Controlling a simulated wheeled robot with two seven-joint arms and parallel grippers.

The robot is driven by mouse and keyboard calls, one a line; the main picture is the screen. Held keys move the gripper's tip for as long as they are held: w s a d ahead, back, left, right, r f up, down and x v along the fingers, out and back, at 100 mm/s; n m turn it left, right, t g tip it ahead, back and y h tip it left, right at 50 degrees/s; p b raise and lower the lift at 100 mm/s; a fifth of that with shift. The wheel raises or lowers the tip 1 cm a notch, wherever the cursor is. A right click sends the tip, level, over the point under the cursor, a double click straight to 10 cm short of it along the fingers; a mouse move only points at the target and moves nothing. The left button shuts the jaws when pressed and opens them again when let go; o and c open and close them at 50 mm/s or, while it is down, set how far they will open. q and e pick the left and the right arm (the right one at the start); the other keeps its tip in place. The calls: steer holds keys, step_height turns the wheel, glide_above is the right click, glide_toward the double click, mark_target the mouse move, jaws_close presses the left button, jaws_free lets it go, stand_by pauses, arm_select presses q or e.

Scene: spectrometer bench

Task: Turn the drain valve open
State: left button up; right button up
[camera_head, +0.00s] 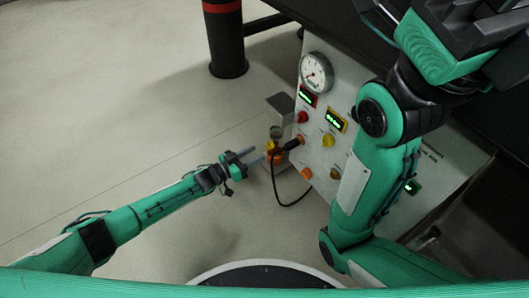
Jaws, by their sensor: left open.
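My left gripper (249,156) is open, its fingers pointing right toward the front of the bench panel. Just past the fingertips is a small orange and yellow fitting (275,157) with a dark gauge-like part above it. This may be the drain valve, but I cannot tell for certain. I see nothing between the fingers, and I cannot tell whether they touch the fitting. My right arm crosses in front of the panel and hides part of it. Its gripper cannot be made out.
The panel (320,160) carries a round dial gauge (317,72), lit displays, a red knob (302,117), a yellow knob (328,140) and an orange knob (307,173). A black cable (281,200) hangs in a loop. A black post (227,45) stands behind. Floor at left is clear.

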mark_target(267, 147)
arm_select(q)
steer(key=shift+b+x, duration=0.95)
steer(key=shift+x, duration=1.6)
steer(key=c, duration=1)
